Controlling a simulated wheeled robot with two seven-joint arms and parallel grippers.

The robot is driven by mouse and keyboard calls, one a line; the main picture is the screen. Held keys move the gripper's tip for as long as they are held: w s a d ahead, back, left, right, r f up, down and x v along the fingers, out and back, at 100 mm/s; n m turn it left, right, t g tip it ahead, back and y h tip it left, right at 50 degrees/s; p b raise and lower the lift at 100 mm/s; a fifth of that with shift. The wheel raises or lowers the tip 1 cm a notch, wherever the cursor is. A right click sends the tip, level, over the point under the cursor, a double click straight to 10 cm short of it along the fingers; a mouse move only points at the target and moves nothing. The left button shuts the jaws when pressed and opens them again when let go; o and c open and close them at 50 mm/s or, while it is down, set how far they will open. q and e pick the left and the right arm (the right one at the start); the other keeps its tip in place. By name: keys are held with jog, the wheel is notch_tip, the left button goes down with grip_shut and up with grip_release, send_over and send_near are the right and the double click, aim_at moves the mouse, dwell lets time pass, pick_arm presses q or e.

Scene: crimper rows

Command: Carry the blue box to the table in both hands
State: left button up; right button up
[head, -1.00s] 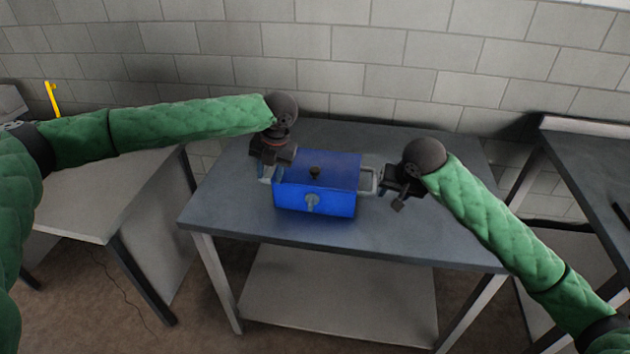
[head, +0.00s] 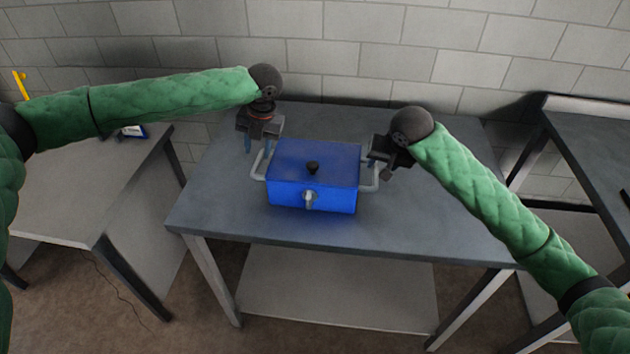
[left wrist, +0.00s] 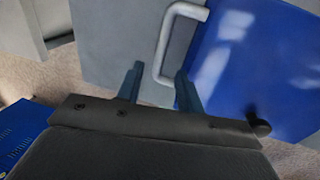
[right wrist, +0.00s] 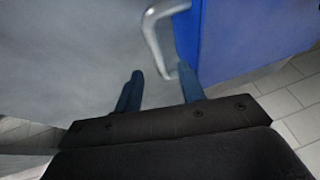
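The blue box (head: 314,188) with a black lid knob and a small tap on its front stands upright on the dark grey table (head: 240,222). It has a pale handle on each side. My left gripper (head: 259,150) is open and empty at the left handle (head: 259,166); in the left wrist view that handle (left wrist: 163,50) lies just past the parted fingertips. My right gripper (head: 376,170) is close to the right handle (head: 372,180), its fingers partly hidden in the head view. The right wrist view shows its fingers parted, with the handle (right wrist: 152,38) just beyond them.
A lighter table (head: 80,205) stands on the left, with a small blue-and-white item (head: 133,131) on it. Another dark table (head: 585,135) is at the right. A block wall (head: 330,55) is close behind. The box's table is otherwise clear.

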aim_at(256, 165)
pick_arm(q)
jog(key=shift+a+f, duration=0.25)
jog(key=shift+f, duration=1)
jog(key=shift+a+f, duration=0.25)
jog(key=shift+f, duration=1)
jog(key=shift+a+f, duration=0.25)
jog(key=shift+f, duration=1)
pick_arm(e)
jog(key=shift+x, duration=3.75)
pick_arm(q)
grip_shut()
pick_arm(e)
grip_shut()
pick_arm(q)
jog(key=shift+w+r, duration=0.1)
pick_arm(e)
jog(key=shift+r, duration=0.1)
